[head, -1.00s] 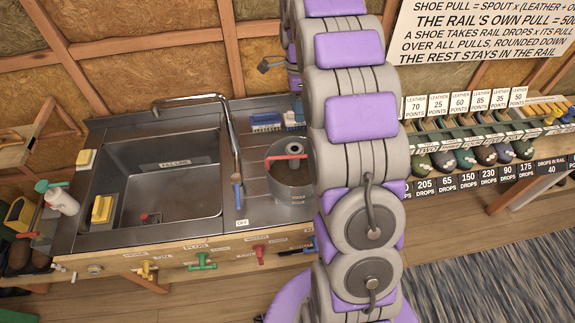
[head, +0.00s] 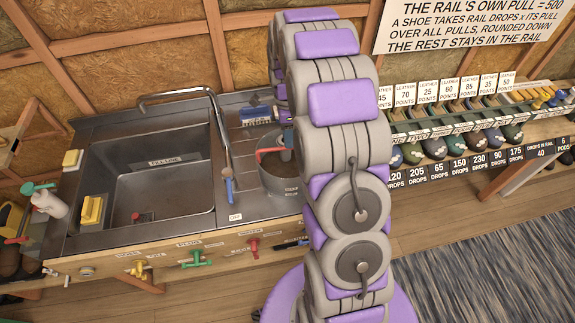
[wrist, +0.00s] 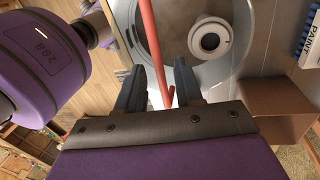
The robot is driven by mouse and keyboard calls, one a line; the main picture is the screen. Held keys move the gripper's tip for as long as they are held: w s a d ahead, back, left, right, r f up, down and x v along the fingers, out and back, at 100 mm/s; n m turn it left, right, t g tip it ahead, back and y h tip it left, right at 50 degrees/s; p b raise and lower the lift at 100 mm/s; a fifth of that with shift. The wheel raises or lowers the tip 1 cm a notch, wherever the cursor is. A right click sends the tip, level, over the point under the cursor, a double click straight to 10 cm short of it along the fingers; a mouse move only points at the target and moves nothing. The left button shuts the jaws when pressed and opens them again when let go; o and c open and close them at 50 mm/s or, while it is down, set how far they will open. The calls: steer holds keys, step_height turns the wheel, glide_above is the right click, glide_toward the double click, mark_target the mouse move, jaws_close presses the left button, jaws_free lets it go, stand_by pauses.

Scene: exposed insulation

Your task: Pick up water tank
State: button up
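The water tank (head: 283,182) is a round grey metal vessel with a red handle (head: 270,151). It stands on the right part of the steel counter, with its right side partly hidden by my arm. In the wrist view the open tank (wrist: 238,72) shows a round white and grey fitting inside, and the red bar (wrist: 151,45) crosses above it. My gripper (wrist: 160,88) is open, with its two blue-grey fingers apart and the end of the red bar between them in the picture. I cannot tell whether either finger touches it.
A steel sink (head: 160,170) with a curved tap (head: 212,120) lies left of the tank. A blue brush (head: 257,115) is behind it. Coloured valves (head: 195,259) line the counter's front. A shelf of shoes (head: 460,140) stands at right. A brown box-like block (wrist: 280,110) shows in the wrist view.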

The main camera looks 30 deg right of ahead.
steer(key=f, duration=0.3)
steer(key=s+f, duration=0.1)
steer(key=shift+a+f+b, duration=0.35)
steer(key=shift+b, duration=0.05)
steer(key=shift+d, duration=0.1)
jaws_close()
stand_by(0.9)
